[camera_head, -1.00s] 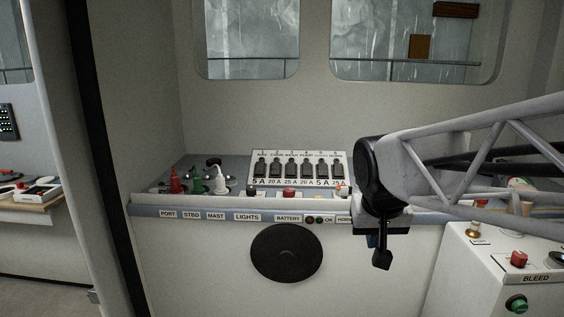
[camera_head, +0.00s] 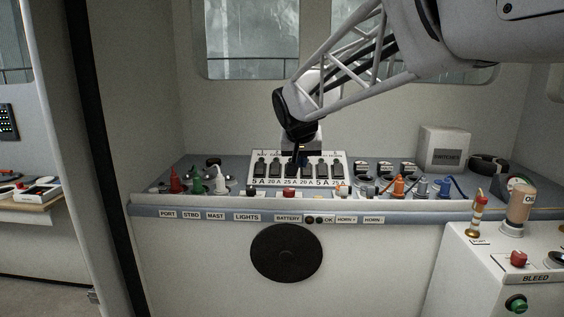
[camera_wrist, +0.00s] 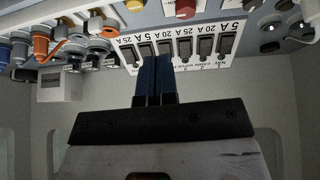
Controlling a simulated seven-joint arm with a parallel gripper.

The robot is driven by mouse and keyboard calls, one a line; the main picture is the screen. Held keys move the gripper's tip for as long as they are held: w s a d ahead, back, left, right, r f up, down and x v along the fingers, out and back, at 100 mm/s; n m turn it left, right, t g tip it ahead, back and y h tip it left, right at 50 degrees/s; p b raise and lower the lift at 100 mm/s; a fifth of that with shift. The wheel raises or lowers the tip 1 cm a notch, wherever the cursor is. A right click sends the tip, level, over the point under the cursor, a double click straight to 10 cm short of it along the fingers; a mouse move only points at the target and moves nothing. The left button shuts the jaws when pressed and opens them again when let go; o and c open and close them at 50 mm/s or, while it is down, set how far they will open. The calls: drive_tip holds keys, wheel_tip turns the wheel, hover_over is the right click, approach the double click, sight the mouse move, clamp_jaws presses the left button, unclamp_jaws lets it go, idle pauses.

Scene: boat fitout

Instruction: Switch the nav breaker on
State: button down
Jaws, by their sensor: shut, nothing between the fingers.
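The breaker panel (camera_head: 343,180) is a white sloped plate with a row of several black breakers, numbered and marked with amp ratings. The label over the leftmost breaker (camera_head: 260,168) appears to read NAV, but the print is small. My gripper (camera_head: 297,166) is shut and empty, pointing down over the middle of the row, right of the leftmost breaker. Its blue fingers (camera_wrist: 156,58) hide parts of the middle breakers; contact is unclear.
Red, green and white plugs (camera_head: 197,182) stand left of the panel. A red button (camera_head: 289,193) sits in front of it. Orange and blue connectors (camera_head: 398,186) and a white box (camera_head: 444,148) are to the right. The wall and windows are behind.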

drive_tip(key=w+a+r+t, duration=0.1)
drive_tip(key=w+a, duration=1.2)
drive_tip(key=a, duration=0.1)
drive_tip(key=shift+w+a+t+y, duration=0.15)
drive_tip(key=shift+t+y, duration=0.15)
drive_tip(key=shift+w, duration=0.1)
approach(260, 165)
drive_tip(key=x, duration=0.4)
drive_tip(key=shift+f, duration=0.55)
drive_tip(key=shift+w+f, duration=0.65)
drive_tip(key=shift+w, duration=0.35)
drive_tip(key=shift+w, duration=0.1)
